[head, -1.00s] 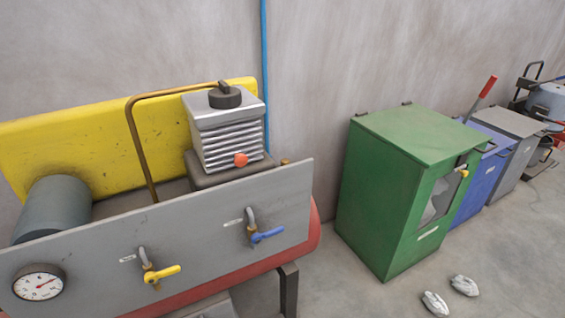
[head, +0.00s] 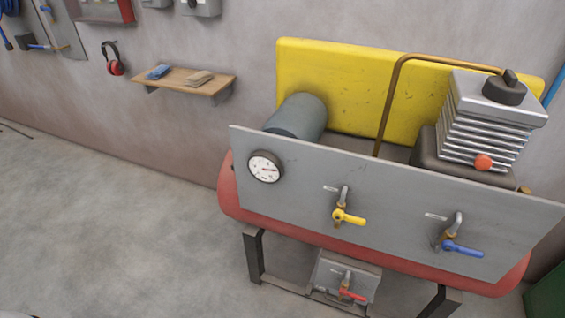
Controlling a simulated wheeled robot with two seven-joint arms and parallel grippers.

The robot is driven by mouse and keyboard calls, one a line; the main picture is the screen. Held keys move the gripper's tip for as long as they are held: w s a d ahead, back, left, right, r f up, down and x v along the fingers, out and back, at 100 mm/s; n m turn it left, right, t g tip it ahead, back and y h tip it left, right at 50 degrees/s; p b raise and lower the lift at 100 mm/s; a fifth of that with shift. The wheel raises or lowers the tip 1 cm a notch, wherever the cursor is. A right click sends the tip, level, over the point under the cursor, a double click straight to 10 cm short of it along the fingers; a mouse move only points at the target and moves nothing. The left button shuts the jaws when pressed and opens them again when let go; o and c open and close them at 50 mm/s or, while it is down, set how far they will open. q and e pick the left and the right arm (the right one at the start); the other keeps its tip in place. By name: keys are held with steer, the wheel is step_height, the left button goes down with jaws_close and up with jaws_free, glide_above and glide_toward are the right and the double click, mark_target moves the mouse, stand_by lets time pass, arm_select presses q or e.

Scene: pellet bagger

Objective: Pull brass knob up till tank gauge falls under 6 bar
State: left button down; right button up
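The tank gauge (head: 265,168) is a round white dial with a dark rim at the left end of the grey panel (head: 390,205). Its red needle points roughly right; the numbers are too small to read. A small brass-coloured knob (head: 525,190) shows just above the panel's top edge at the right, beside the compressor pump (head: 490,125); its lower part is hidden by the panel. The red tank (head: 226,190) lies behind and under the panel. Neither of my grippers is in view.
The panel carries a yellow-handled valve (head: 348,217) and a blue-handled valve (head: 463,249). A red-handled valve (head: 352,294) sits low beneath the tank. A wooden shelf (head: 190,84) is on the wall. A green cabinet (head: 547,297) shows at bottom right.

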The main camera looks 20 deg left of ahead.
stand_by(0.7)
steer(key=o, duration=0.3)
